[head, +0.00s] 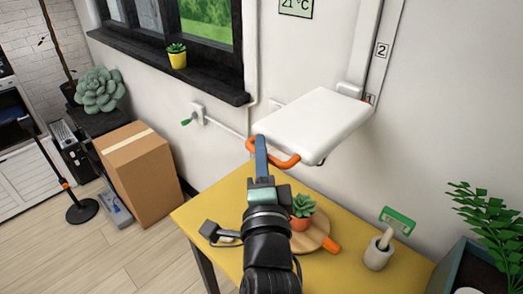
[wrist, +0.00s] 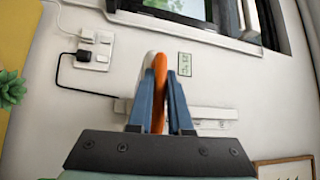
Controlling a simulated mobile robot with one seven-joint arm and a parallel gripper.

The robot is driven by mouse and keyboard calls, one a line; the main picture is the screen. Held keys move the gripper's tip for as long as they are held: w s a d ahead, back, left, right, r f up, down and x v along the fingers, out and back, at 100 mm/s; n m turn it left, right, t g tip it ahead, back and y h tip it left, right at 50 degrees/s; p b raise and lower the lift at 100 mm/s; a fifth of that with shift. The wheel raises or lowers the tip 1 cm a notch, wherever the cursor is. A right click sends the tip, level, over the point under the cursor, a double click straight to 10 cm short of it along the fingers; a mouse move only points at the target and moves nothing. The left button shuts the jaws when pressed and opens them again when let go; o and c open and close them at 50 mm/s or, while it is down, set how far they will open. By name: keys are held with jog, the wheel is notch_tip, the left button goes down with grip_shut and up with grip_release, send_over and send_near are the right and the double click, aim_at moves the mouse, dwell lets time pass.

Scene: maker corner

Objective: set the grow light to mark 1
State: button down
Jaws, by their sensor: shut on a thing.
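The grow light (head: 315,120) is a flat white panel with an orange handle (head: 284,162) along its front edge. It hangs above the yellow table on a white wall rail (head: 372,65). The label of mark 2 (head: 382,50) is higher on the rail. The label of mark 1 (head: 369,98) is low, level with the panel's back edge and bracket. My gripper (head: 261,145) is shut on the handle's left part. In the wrist view the orange handle (wrist: 159,90) stands between the fingers (wrist: 156,105). The exact alignment with mark 1 is too small to tell.
Below the light, a potted succulent (head: 302,210) stands on a round wooden board (head: 312,238) on the yellow table (head: 345,270). A cardboard box (head: 138,172) stands on the floor at left.

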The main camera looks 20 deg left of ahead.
jog(key=shift+f+g, duration=0.3)
jog(key=shift+f, duration=0.15)
jog(key=c, duration=1.1)
grip_release()
jog(key=shift+o, duration=1.3)
jog(key=shift+r, duration=0.1)
jog(key=b+v, duration=0.3)
jog(key=v, duration=1)
